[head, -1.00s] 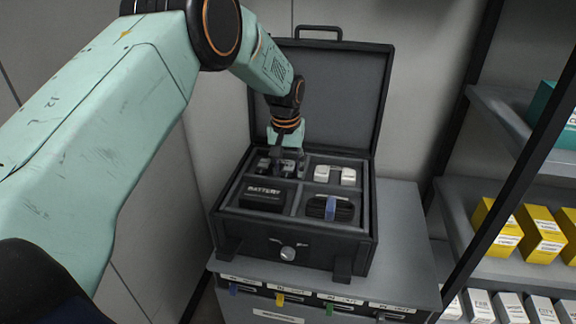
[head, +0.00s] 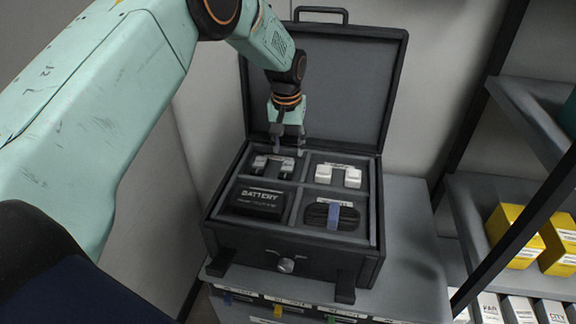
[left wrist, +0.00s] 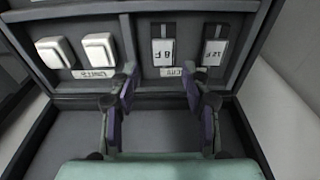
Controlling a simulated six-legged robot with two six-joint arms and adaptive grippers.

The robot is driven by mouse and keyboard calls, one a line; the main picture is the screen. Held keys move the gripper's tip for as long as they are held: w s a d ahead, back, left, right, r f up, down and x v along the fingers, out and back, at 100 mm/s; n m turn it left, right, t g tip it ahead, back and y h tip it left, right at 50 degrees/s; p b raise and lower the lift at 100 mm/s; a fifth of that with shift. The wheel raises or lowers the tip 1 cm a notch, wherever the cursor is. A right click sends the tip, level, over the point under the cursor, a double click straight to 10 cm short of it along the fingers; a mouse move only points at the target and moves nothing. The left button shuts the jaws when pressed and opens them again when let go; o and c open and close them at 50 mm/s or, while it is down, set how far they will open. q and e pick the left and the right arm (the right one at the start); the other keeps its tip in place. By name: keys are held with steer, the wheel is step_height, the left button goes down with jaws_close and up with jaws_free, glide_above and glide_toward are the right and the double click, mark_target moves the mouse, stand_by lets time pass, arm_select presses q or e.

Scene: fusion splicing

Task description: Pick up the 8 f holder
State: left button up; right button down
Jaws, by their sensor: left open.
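The 8 F holder (left wrist: 164,50) is a dark piece with a white label, lying in a case compartment in the left wrist view. In the head view it is the right one of two dark holders (head: 286,168) in the back left compartment. The 12 F holder (left wrist: 214,52) lies beside it. My left gripper (head: 290,146) is open and empty, behind and above that compartment. In the left wrist view its fingers (left wrist: 160,92) are spread, with the 8 F holder beyond the gap between them. My right gripper is not in view.
The open black case (head: 285,247) stands on a grey cabinet (head: 407,235), its lid (head: 345,90) upright behind the gripper. Other compartments hold white pieces (head: 338,176), a battery (head: 256,203) and a dark item with a blue band (head: 333,214). A shelf with yellow boxes (head: 515,235) stands right.

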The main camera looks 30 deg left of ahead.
mark_target(287, 166)
arm_select(q)
steer(key=shift+w+f, duration=0.1)
steer(key=shift+f, duration=0.25)
steer(key=shift+a+f, duration=0.15)
steer(key=shift+f, duration=0.45)
steer(key=shift+a+f, duration=0.15)
steer(key=shift+f, duration=0.45)
steer(key=shift+w+a+f+p, duration=0.1)
steer(key=shift+w+f+p, duration=0.05)
steer(key=shift+f, duration=0.6)
steer(key=shift+w+f+p, duration=0.15)
steer(key=shift+f+p, duration=0.05)
steer(key=shift+f, duration=0.6)
steer(key=shift+w+a+f+p, duration=0.1)
steer(key=shift+w+f+p, duration=0.05)
steer(key=shift+f, duration=0.6)
steer(key=shift+s, duration=0.1)
steer(key=shift+r, duration=0.1)
steer(key=shift+s, duration=0.1)
steer(key=shift+c, duration=0.8)
steer(key=shift+d, duration=0.15)
steer(key=c, duration=0.8)
